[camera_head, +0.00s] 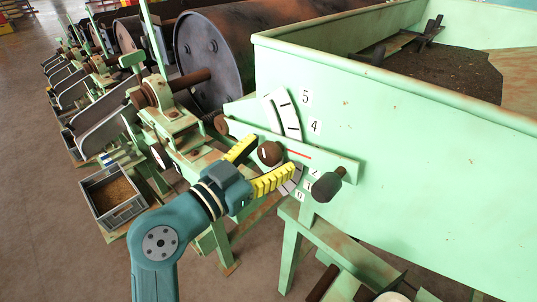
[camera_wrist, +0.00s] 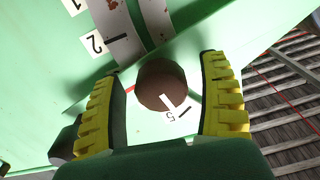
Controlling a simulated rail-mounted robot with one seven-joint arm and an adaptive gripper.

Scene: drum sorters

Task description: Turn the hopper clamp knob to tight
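The hopper clamp knob, a round brown knob (camera_head: 270,153), sits on a green lever arm in front of a curved scale plate (camera_head: 287,114) numbered 0 to 5. In the wrist view the knob (camera_wrist: 162,86) shows a white pointer mark on its face. My gripper (camera_head: 257,165) has yellow ridged fingers and is open. In the wrist view its fingertips (camera_wrist: 160,62) stand on both sides of the knob, with visible gaps, so it appears not gripped.
A dark handle (camera_head: 327,186) sticks out at the lever's right end, close to my gripper. The green hopper (camera_head: 400,140) holds dark soil. A large drum (camera_head: 232,55) lies behind.

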